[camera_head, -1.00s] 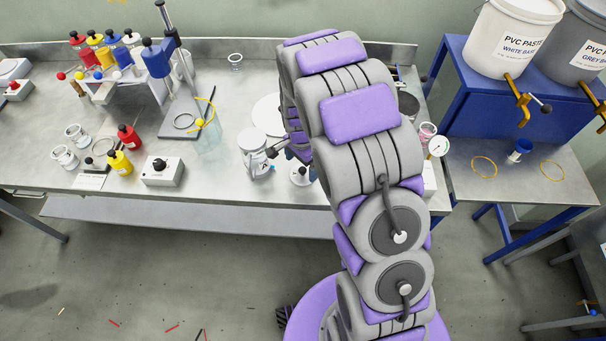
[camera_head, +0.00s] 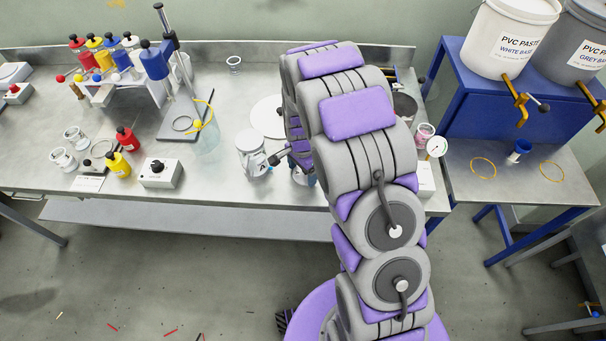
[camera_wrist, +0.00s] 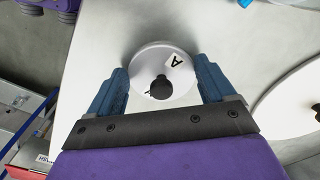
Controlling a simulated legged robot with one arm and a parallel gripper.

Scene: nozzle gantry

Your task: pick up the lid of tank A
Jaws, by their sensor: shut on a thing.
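In the wrist view, a round pale grey lid (camera_wrist: 145,62) marked A, with a black knob, lies between the two blue fingers of my gripper (camera_wrist: 162,66). The fingers are shut on opposite sides of its rim. The lid hides what is beneath it, so I cannot tell whether it rests on a tank or is raised. A pale cylindrical vessel (camera_head: 250,143) stands on the bench just left of the arm.
A large white disc (camera_wrist: 292,108) lies right of the gripper in the wrist view. The steel bench (camera_head: 225,185) also holds a grey control box (camera_head: 160,172), red and yellow bottles and a stand at left. Paste buckets (camera_head: 512,40) stand on a blue stand at right.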

